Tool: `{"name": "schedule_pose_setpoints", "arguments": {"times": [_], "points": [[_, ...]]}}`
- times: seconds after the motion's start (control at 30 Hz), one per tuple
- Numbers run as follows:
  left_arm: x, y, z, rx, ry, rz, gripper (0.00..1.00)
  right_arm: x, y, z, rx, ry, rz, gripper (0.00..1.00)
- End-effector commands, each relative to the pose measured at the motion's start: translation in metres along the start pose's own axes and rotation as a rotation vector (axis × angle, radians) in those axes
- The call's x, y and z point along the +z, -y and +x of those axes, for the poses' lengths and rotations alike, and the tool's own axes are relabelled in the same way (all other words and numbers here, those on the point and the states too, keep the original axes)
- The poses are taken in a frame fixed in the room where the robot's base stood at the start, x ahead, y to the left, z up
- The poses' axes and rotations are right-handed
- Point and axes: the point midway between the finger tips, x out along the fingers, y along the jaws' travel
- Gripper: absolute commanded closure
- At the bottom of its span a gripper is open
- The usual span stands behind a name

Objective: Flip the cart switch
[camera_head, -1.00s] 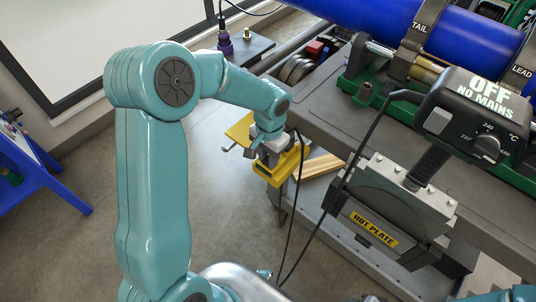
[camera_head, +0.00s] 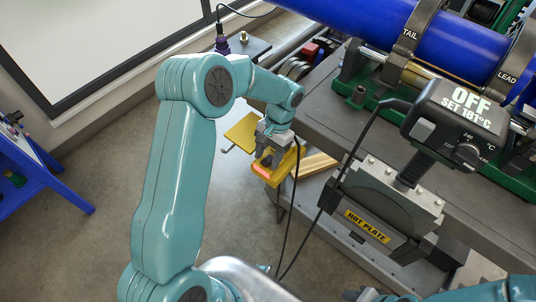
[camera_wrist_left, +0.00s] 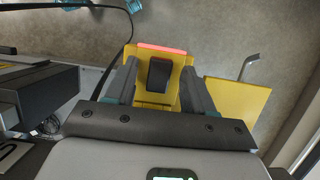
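The cart switch is a yellow box (camera_head: 262,172) low at the near-left corner of the cart, with a red lit strip on its edge. In the left wrist view its black rocker (camera_wrist_left: 159,73) shows in the middle, below the glowing strip (camera_wrist_left: 163,48). My left gripper (camera_head: 270,157) is over the box, pointing down. In the left wrist view its fingers (camera_wrist_left: 159,88) stand apart on either side of the rocker, with gaps; contact cannot be made out. My right gripper (camera_head: 375,296) shows only partly at the bottom edge.
A black cable hangs close to my left gripper. A blue pipe (camera_head: 400,30) lies in clamps behind. A blue stand (camera_head: 35,175) is at left. Open floor lies between.

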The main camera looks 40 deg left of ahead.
Motion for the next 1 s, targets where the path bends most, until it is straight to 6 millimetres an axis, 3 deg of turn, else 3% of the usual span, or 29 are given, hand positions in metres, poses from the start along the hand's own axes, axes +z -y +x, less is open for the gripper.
{"name": "schedule_pose_setpoints", "arguments": {"times": [0.17,0.27,0.7,0.83,1.0], "points": [[0.000,0.000,-0.004,0.000,0.000,0.000,0.47,0.000,0.000,0.000,0.000,0.000,0.000,0.57],[-0.001,0.000,-0.017,-0.002,-0.003,0.001,0.47,0.000,0.000,0.001,0.000,0.000,0.000,0.57],[-0.001,0.000,-0.128,-0.001,-0.005,0.000,0.47,0.000,0.001,-0.002,0.000,0.000,0.000,0.57],[-0.001,0.000,-0.150,-0.001,-0.002,0.000,0.47,0.000,0.002,-0.004,0.000,0.000,0.000,0.57],[0.000,0.000,-0.162,0.000,-0.001,0.000,0.47,0.000,0.002,-0.005,0.000,0.000,0.000,0.57]]}}
